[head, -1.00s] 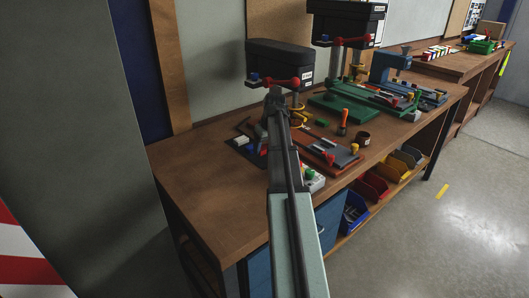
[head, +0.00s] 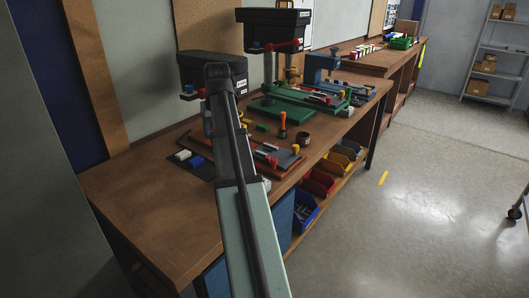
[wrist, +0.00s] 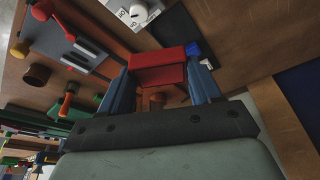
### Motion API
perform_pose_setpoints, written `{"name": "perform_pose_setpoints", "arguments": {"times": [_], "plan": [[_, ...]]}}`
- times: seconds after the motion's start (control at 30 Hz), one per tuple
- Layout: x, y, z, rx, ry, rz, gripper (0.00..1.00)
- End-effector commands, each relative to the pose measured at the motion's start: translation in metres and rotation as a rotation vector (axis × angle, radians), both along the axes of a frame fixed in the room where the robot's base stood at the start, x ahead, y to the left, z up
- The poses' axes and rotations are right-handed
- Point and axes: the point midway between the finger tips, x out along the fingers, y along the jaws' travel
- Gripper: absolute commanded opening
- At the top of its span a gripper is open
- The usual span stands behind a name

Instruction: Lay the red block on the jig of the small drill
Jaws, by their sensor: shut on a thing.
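The red block (wrist: 158,68) is between the two blue fingers of my gripper (wrist: 160,82) in the wrist view. The gripper is shut on it. In the head view my own arm hides the gripper and block. The small drill (head: 212,70) has a black head and stands at the left of the bench, its column partly behind my arm. A grey jig plate (head: 285,160) with red and yellow parts lies on the bench in front of it. A slotted grey plate with red and yellow knobs (wrist: 75,45) shows at left in the wrist view, apart from the block.
The larger drill (head: 277,30) has a green base (head: 283,110). The bench's front-left (head: 150,215) is bare.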

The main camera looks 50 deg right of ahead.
Motion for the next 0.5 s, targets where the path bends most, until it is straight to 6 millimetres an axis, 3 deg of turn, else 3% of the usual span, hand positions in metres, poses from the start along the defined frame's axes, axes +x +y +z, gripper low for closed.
{"name": "perform_pose_setpoints", "arguments": {"times": [0.2, 0.5], "plan": [[-0.036, 0.001, 0.045, -0.003, -0.004, -0.092, 0.29], [-0.066, -0.001, 0.079, -0.002, -0.005, -0.157, 0.29]]}}
